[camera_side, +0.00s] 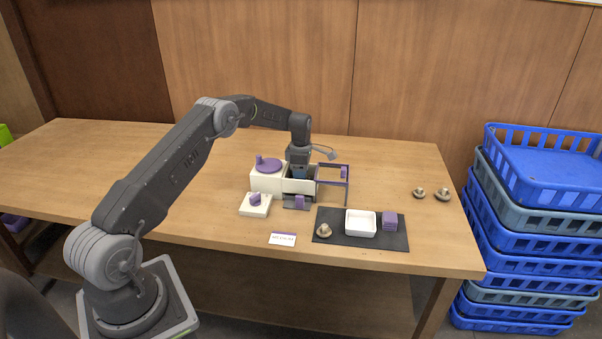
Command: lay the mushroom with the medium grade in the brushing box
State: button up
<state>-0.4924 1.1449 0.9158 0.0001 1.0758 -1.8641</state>
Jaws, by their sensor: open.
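Three small brown-and-pale mushrooms show. One mushroom (323,231) sits at the front left of the dark mat. Two more, a left one (419,193) and a right one (442,195), stand on bare table at the right. I cannot tell their grades from here. A cream box unit (267,183) with several sections stands mid-table; which section is the brushing box is not clear. My gripper (299,173) is open and points down at the unit's middle section. Its fingertips and the inside of that section are partly hidden, so I cannot see whether a mushroom lies there.
A purple knobbed lid (268,165) tops the unit's left section, and a purple frame (347,184) rises at its right. A cream lid-like block (255,205) and a card (282,239) lie in front. The dark mat (330,215) holds a white tray (348,228) and purple stack (389,221).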

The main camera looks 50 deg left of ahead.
notch_tip(320, 180, up, 12)
jog(key=s+d+r+m+t, duration=0.1)
jog(key=s+d+r+m, duration=0.1)
jog(key=d+r+m, duration=0.3)
jog(key=s+d+r+m, duration=0.2)
jog(key=s+d+r, duration=0.1)
jog(key=d+r, duration=0.4)
jog(key=s+d+r+m+t, duration=0.2)
jog(key=s+d+r+m, duration=0.2)
jog(key=s+d+m, duration=0.4)
jog(key=s+d+r+m+t, duration=0.1)
jog(key=s+d+r+m, duration=0.3)
jog(key=s, duration=0.7)
jog(key=s+d+f+m, duration=0.2)
jog(key=s+m, duration=0.2)
jog(key=s, duration=0.1)
jog(key=s+d+f+m+t, duration=0.1)
jog(key=s+d+f+m, duration=0.2)
jog(key=s+m, duration=0.1)
jog(key=shift+s+f+t, duration=0.3)
jog(key=shift+s+f, duration=0.05)
jog(key=shift+s, duration=0.55)
